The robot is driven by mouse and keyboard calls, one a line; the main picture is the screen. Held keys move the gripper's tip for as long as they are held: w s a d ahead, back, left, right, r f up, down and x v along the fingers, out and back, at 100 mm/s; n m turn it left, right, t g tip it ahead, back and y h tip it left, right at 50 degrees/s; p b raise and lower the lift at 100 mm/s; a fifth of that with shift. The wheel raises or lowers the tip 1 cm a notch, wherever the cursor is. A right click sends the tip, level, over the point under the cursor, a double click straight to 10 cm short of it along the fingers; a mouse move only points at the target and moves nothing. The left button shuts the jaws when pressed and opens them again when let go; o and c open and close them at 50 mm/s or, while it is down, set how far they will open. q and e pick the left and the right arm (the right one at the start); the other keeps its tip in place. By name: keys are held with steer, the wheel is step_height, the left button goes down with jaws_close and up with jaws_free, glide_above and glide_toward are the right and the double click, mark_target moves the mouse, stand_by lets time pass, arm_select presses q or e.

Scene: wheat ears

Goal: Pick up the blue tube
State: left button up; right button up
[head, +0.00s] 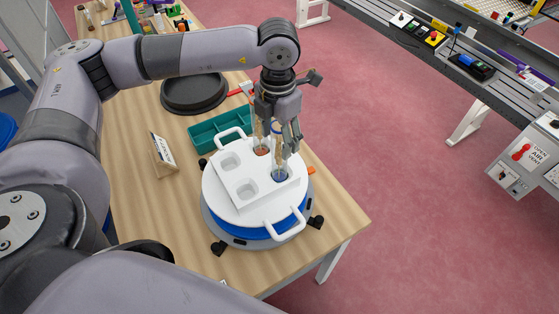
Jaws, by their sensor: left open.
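The blue tube (280,176) is a clear tube with a blue base. It stands upright in a white rack with square holes on a round white tray (225,212). A second clear tube with a red-brown base (262,151) stands just behind and left of it. My left gripper (280,143) points down over the tubes, open. Its fingers overlap the upper part of the blue tube in the picture; I cannot tell whether they touch it. My right gripper is not in view.
Two square holes (246,189) of the rack are empty. A green bin (215,136), a dark round pan (194,93) and a small sign (162,155) stand on the wooden table (145,205). A conveyor line (470,75) runs at the right, across open pink floor.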

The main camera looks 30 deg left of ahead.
mark_target(280, 157)
arm_select(q)
step_height(280, 157, down, 2)
steer(key=shift+f+p, duration=0.1)
steer(key=shift+p, duration=0.35)
steer(key=shift+f, duration=0.55)
steer(key=shift+c, duration=1.3)
jaws_close()
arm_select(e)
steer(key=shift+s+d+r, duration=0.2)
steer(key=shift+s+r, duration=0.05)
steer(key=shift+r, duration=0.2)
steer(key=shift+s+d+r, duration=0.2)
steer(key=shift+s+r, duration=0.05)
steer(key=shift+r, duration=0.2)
